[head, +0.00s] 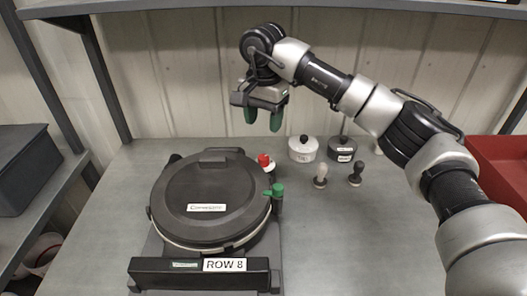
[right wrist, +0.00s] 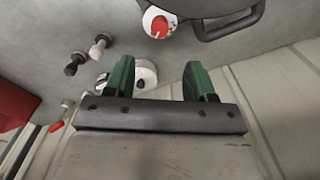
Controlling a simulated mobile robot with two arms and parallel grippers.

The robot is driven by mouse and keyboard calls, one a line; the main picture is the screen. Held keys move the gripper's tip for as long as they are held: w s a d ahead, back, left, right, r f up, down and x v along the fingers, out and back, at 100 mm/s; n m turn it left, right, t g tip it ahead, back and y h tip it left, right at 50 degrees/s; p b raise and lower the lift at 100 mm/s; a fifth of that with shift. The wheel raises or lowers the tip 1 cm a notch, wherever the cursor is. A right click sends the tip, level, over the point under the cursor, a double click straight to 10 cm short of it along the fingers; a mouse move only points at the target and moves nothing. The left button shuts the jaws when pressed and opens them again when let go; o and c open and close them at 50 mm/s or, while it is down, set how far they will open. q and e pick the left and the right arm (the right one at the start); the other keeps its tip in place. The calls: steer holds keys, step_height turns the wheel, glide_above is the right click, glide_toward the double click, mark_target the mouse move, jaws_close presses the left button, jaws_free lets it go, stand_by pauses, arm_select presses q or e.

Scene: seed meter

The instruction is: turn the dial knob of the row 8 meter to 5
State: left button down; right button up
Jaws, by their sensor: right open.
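The row 8 meter is a dark unit with a round black lid (head: 208,196) and a front bar with a "ROW 8" label (head: 224,265). Its dial knob (head: 264,160) is red on a white dial at the back right of the lid. In the right wrist view the red knob (right wrist: 159,27) shows at the top, beside the lid's edge; its setting is too small to read. My right gripper (head: 264,118) hangs above and behind the dial, green fingers pointing down. In the right wrist view the gripper (right wrist: 160,64) is open and empty, apart from the knob. My left gripper is out of view.
A green-topped part (head: 277,190) stands at the meter's right edge. A white pot (head: 303,150), a dark pot (head: 342,150) and two small knobbed pieces (head: 320,180) (head: 355,178) stand to the right. A red bin (head: 500,165) is at far right. A shelf (head: 200,8) runs overhead.

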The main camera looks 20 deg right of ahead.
mark_target(264, 157)
step_height(264, 157, down, 10)
steer(key=shift+f+p, duration=0.25)
steer(key=shift+p, duration=0.7)
